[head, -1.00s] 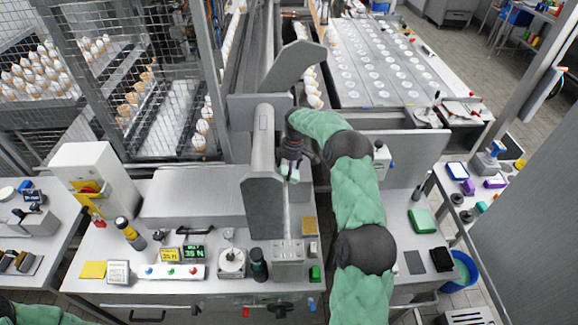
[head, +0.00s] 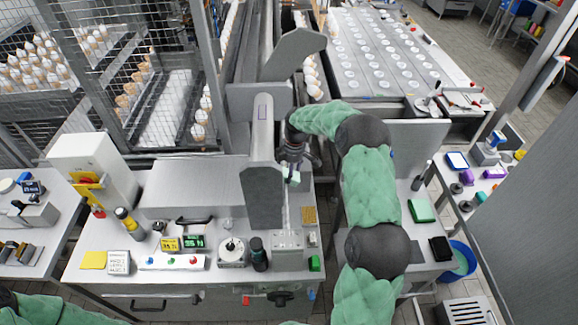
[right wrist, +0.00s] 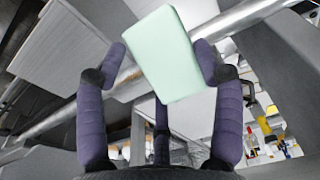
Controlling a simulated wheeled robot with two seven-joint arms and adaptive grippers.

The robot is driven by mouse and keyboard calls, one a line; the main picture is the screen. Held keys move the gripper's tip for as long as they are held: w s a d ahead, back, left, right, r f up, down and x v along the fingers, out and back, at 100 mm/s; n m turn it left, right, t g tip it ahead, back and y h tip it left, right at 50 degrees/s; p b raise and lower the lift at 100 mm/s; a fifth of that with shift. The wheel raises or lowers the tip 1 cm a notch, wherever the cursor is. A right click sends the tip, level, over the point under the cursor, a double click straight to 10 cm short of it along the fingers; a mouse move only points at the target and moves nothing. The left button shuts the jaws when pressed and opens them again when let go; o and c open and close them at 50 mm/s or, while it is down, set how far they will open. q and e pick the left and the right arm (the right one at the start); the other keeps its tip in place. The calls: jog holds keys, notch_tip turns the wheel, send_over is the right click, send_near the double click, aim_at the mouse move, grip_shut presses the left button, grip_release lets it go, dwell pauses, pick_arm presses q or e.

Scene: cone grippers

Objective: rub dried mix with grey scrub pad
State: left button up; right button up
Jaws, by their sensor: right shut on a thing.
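My right gripper (head: 293,168) is shut on a pale mint-green block-shaped pad (right wrist: 165,55); it looks more green than grey. In the right wrist view the purple-grey fingers flank the pad. In the head view the pad (head: 294,179) shows just right of the grey machine column (head: 264,185), above the steel bench (head: 225,205). I cannot tell whether it touches the machine. I cannot make out any dried mix; the spot beyond the pad is partly hidden. My left gripper is out of view; only part of the left arm shows at bottom left.
A steel box (head: 288,246), a yellow-brown sponge (head: 309,215) and a small green block (head: 314,263) are near the bench's right end. A green pad (head: 421,210) and a black pad (head: 440,249) lie on the right side table. A blue bucket (head: 461,262) stands beside it.

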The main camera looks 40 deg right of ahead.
aim_at(297, 176)
jog(key=shift+s+a, duration=0.4)
jog(key=shift+s, duration=0.1)
jog(key=shift+r, duration=0.1)
jog(key=shift+s+d+r+p, duration=0.1)
jog(key=shift+d+r+p, duration=0.15)
jog(key=shift+r, duration=0.2)
jog(key=shift+s+d+r+p, duration=0.1)
jog(key=shift+r+p, duration=0.2)
jog(key=shift+r, duration=0.15)
jog(key=shift+s+d+r+p, duration=0.3)
jog(key=shift+d+r+p, duration=0.2)
jog(key=shift+r, duration=0.35)
jog(key=shift+s+d+r+p, duration=0.3)
jog(key=shift+d+r+p, duration=0.15)
jog(key=shift+r, duration=0.35)
jog(key=r, duration=0.1)
jog(key=d+r+p, duration=0.1)
jog(key=shift+s+d+r, duration=0.2)
jog(key=shift+s+r, duration=0.15)
jog(key=shift+s, duration=0.05)
